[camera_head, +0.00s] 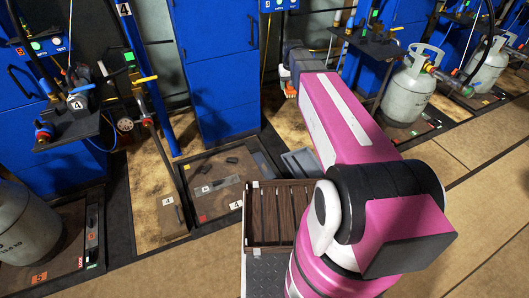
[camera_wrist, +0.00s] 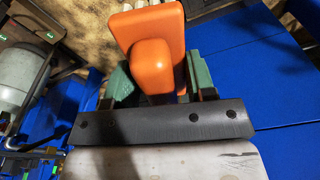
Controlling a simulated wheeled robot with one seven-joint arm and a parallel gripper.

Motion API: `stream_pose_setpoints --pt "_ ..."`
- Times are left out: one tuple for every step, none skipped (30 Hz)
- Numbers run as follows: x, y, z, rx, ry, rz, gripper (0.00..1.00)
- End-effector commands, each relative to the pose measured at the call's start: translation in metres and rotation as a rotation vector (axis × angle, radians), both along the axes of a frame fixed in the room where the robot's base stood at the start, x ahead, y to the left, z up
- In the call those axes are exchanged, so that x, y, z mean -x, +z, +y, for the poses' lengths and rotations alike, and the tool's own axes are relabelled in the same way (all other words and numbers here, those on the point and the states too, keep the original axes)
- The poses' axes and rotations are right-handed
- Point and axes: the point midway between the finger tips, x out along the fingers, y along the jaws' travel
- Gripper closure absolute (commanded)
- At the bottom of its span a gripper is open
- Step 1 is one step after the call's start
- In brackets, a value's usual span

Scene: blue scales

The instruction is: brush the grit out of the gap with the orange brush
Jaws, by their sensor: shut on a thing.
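The orange brush (camera_wrist: 150,62) is between the green fingers of my gripper (camera_wrist: 160,88) in the wrist view, and the gripper is shut on it. Its bristles cannot be made out. In the head view a small orange part of the brush (camera_head: 284,84) shows beside the end of my pink arm, which hides most of the gripper. A low dark scale platform (camera_head: 215,173) with a number 4 label lies on the floor left of my arm. I cannot make out the gap or any grit for certain.
Blue cabinets (camera_head: 212,65) stand behind. A grey gas cylinder (camera_head: 410,85) stands at the right and another (camera_head: 25,225) at the lower left. A dark slatted tray (camera_head: 257,215) is beside my arm. Hoses and a post stand left of the platform.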

Motion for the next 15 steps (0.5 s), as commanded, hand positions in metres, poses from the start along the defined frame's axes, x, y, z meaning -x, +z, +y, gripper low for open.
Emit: stream_pose_setpoints --pt "-0.009 -0.013 0.004 0.000 0.007 0.003 0.68" --pt "-0.012 -0.020 0.005 0.000 0.012 0.003 0.68" --pt "-0.016 -0.029 0.008 -0.001 0.017 0.003 0.68" --pt "-0.019 -0.036 0.010 0.000 0.022 0.003 0.68" --pt "-0.022 -0.043 0.012 0.000 0.026 0.003 0.68" --pt "-0.025 -0.052 0.014 -0.001 0.033 0.002 0.68" --pt "-0.028 -0.059 0.016 0.000 0.037 0.003 0.68" --pt "-0.031 -0.066 0.018 -0.001 0.042 0.003 0.68" --pt "-0.034 -0.076 0.020 -0.001 0.048 0.002 0.68" --pt "-0.037 -0.083 0.022 0.000 0.053 0.003 0.68" --pt "-0.039 -0.090 0.024 -0.001 0.058 0.003 0.68" --pt "-0.042 -0.101 0.026 0.000 0.063 0.003 0.68" --pt "-0.044 -0.108 0.028 -0.001 0.067 0.002 0.68" --pt "-0.047 -0.115 0.030 -0.001 0.071 0.003 0.68" --pt "-0.049 -0.126 0.032 0.000 0.077 0.003 0.68"
